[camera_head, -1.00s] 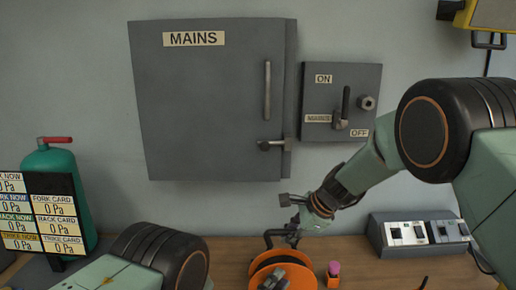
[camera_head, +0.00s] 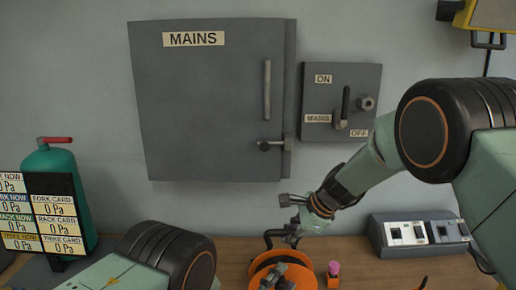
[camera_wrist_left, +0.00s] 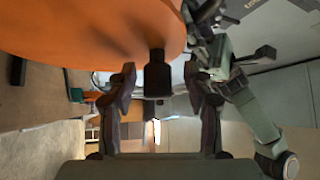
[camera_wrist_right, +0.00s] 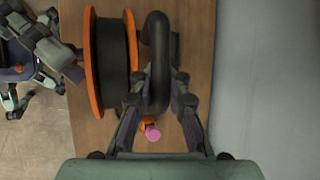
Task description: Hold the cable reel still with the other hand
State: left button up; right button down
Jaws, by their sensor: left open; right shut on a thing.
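The cable reel (camera_head: 256,268) is an orange spool with black windings on the bench, at the bottom of the head view. The right wrist view shows its orange flange (camera_wrist_right: 91,62) edge-on. My right gripper (camera_wrist_right: 160,100) is shut on a black curved bar (camera_wrist_right: 158,45) beside the reel; the head view shows this grip just behind the reel. My left gripper (camera_wrist_left: 157,78) is open in front of the reel. In its wrist view a black knob (camera_wrist_left: 157,76) on the orange face (camera_wrist_left: 90,25) sits between the fingers. I cannot tell whether they touch it.
A pink-topped orange object (camera_head: 334,272) stands just right of the reel. A switch box (camera_head: 420,234) sits further right on the bench. The mains cabinet (camera_head: 210,110) is on the wall behind, and a green bottle (camera_head: 60,185) stands at left.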

pick_arm(q)
jog(key=v, duration=0.7)
jog(key=shift+s+a, duration=0.25)
jog(key=shift+s, duration=0.05)
jog(key=shift+m+g, duration=0.6)
jog(key=v, duration=0.4)
jog(key=shift+a+r, duration=0.15)
jog(key=shift+a, duration=0.1)
jog(key=shift+c, duration=0.3)
jog(key=shift+x, duration=5.8)
jog(key=c, duration=0.8)
jog(key=o, duration=0.9)
jog(key=shift+c, duration=0.2)
